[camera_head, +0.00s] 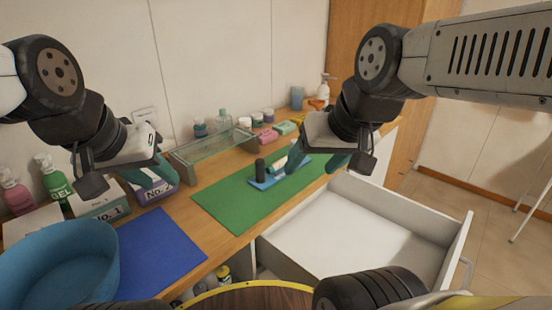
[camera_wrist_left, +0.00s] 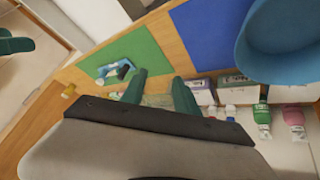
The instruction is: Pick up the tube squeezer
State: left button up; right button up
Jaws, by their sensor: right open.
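The tube squeezer (camera_head: 264,183) appears as a blue piece with a dark upright knob and a pale part beside it. It rests on the green mat (camera_head: 228,202), and the left wrist view shows it small on the mat (camera_wrist_left: 116,72). My right gripper (camera_head: 313,164) is open above the mat's far right side, close to the squeezer; its fingers partly hide that end, and contact cannot be told. My left gripper (camera_head: 152,178) hangs by the labelled boxes, well left of the squeezer. Its two teal fingers are apart and empty in the left wrist view (camera_wrist_left: 160,88).
A blue basin (camera_head: 62,255) and blue mat (camera_head: 160,252) lie at the left. Boxes (camera_head: 103,212), bottles (camera_head: 55,185) and a glass shelf (camera_head: 212,145) line the back. An open white drawer (camera_head: 345,232) juts out at the right.

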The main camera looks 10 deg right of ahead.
pick_arm(q)
jog(key=shift+w, duration=0.1)
jog(key=shift+c, duration=0.3)
jog(key=n+g+y, duration=0.2)
jog(key=n+g, duration=0.3)
jog(key=g, duration=0.1)
send_over(261, 168)
jog(key=f, duration=0.8)
jog(key=w+f, duration=0.1)
jog(key=f, duration=0.3)
jog(key=shift+f, duration=0.4)
jog(key=shift+d+f, duration=0.15)
jog(key=shift+f, duration=0.2)
jog(key=f, duration=0.7)
jog(key=shift+w+f, duration=0.2)
grip_shut()
jog(key=shift+r, duration=0.1)
